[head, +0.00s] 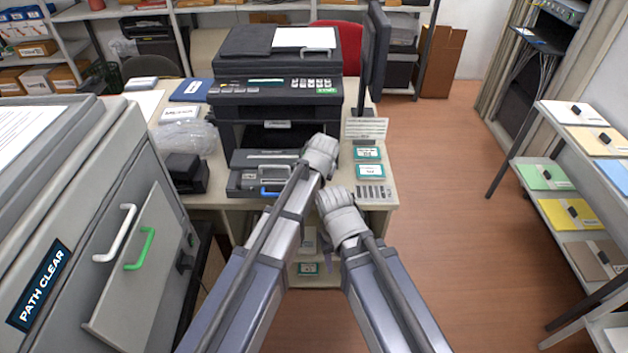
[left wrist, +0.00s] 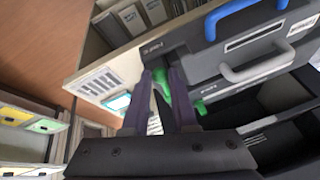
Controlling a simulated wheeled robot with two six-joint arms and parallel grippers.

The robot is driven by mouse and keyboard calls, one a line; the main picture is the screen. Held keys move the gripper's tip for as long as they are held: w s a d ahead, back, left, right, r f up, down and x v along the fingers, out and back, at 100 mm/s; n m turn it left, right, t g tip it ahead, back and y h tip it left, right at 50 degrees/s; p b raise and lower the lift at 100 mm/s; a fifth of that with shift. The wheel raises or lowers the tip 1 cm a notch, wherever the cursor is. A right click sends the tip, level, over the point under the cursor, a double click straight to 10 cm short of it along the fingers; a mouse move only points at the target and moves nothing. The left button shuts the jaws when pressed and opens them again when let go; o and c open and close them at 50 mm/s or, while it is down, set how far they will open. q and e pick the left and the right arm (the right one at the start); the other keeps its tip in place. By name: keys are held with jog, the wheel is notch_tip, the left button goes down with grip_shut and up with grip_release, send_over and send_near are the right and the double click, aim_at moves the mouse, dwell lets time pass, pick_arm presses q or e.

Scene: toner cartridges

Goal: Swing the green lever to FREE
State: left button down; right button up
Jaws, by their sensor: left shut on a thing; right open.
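The green lever (left wrist: 197,106) shows in the left wrist view, on the dark front of the pulled-out unit below the printer (head: 270,110). My left gripper (left wrist: 160,84) is shut on it, with one dark finger on each side. In the head view my arms hide the lever and the left fingertips. The left wrist (head: 319,158) is at the right of the unit's front. My right gripper (head: 338,197) is open, just nearer and to the right; its fingers are hard to make out. I cannot read a FREE mark.
The unit has a blue handle (head: 270,193) and a grey handle (left wrist: 258,68). Teal-labelled cartridges (head: 369,171) lie right of the printer. A grey cabinet (head: 75,200) at left has a tilted panel with a green handle (head: 139,248). Floor at right is clear.

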pick_arm(q)
jog(key=shift+d, duration=0.1)
jog(key=c, duration=0.7)
grip_release()
jog(key=shift+r, duration=0.1)
pick_arm(e)
jog(key=shift+r, duration=0.1)
